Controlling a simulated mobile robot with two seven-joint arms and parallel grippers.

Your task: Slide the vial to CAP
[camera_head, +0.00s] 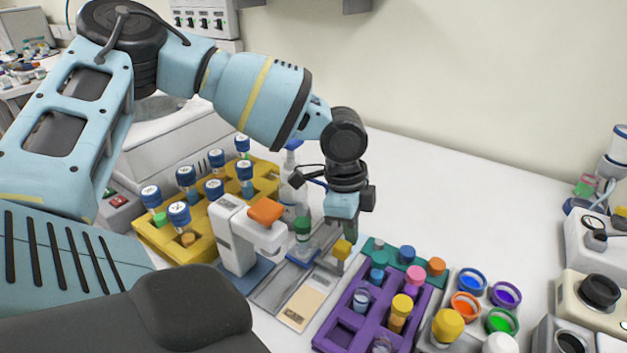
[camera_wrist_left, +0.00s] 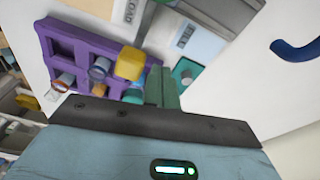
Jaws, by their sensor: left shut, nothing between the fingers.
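My left gripper (camera_head: 350,232) is shut and empty, pointing down close beside a yellow block-shaped top (camera_head: 342,250) on the slide track (camera_head: 272,292). Its green fingers are together in the left wrist view (camera_wrist_left: 163,90), just beside the yellow block (camera_wrist_left: 130,64); I cannot tell whether they touch. A vial with a green top (camera_head: 302,226) stands further back at the track, left of the gripper. I cannot tell which piece is the task's vial. A pale labelled plate (camera_wrist_left: 187,38) lies beyond the fingers in the wrist view; its lettering is unreadable. My right gripper is not in view.
A white device with an orange top (camera_head: 265,211) stands left of the track. A yellow rack (camera_head: 158,240) with several blue-capped vials is behind it. A purple rack (camera_head: 333,338) and several coloured cups (camera_head: 467,306) are right of the track. The white table is clear behind them.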

